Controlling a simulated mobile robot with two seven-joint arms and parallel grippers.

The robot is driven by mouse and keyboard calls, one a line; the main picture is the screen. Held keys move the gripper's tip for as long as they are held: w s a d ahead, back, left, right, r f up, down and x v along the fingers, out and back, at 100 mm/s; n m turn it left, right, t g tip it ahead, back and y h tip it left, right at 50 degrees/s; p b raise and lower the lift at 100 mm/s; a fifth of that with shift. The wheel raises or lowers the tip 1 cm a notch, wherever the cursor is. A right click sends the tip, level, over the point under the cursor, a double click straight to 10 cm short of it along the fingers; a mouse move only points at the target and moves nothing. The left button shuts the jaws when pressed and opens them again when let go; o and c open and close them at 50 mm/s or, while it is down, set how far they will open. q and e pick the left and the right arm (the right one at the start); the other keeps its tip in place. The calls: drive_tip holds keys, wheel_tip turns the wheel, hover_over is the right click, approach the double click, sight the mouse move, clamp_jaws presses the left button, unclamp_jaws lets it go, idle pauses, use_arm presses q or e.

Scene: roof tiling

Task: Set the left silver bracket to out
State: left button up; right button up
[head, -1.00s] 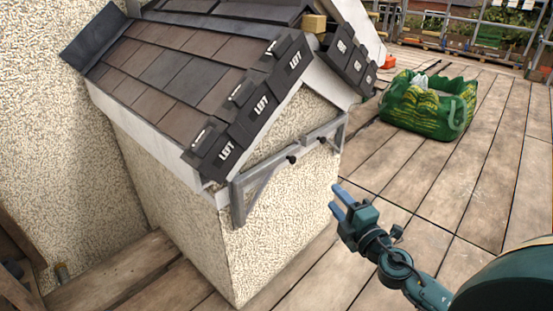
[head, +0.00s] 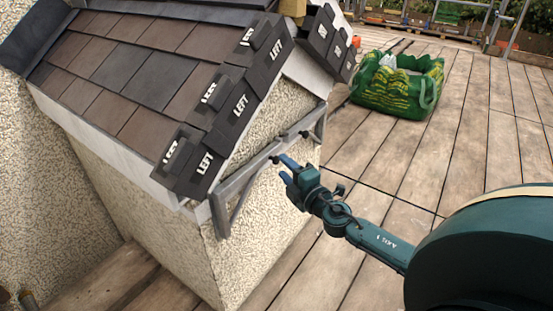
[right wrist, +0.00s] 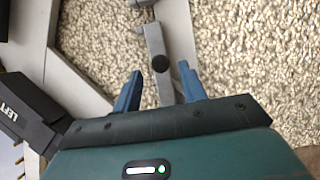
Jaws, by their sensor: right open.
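The left silver bracket (head: 228,205) is on the rough gable wall under the roof edge, at the left end of the silver metalwork. A slim silver bar with a black knob (head: 275,159) runs up and right from it along the wall. My right gripper (head: 284,168) is open, its blue fingers pointing at the wall beside that knob. In the right wrist view the open fingers (right wrist: 161,80) stand on either side of a narrow silver bar and its black knob (right wrist: 160,62). I cannot tell if they touch it. My left gripper is not in view.
A second silver bracket (head: 319,124) and black knob (head: 304,134) are farther along the wall. Dark edge tiles marked LEFT (head: 240,103) overhang above. A green bag (head: 395,88) stands on the plank deck (head: 450,150), with clear boards around it.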

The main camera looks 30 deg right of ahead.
sight(278, 162)
drive_tip(key=shift+w, duration=2.45)
drive_tip(key=shift+c, duration=0.3)
drive_tip(key=shift+f, duration=0.1)
clamp_jaws()
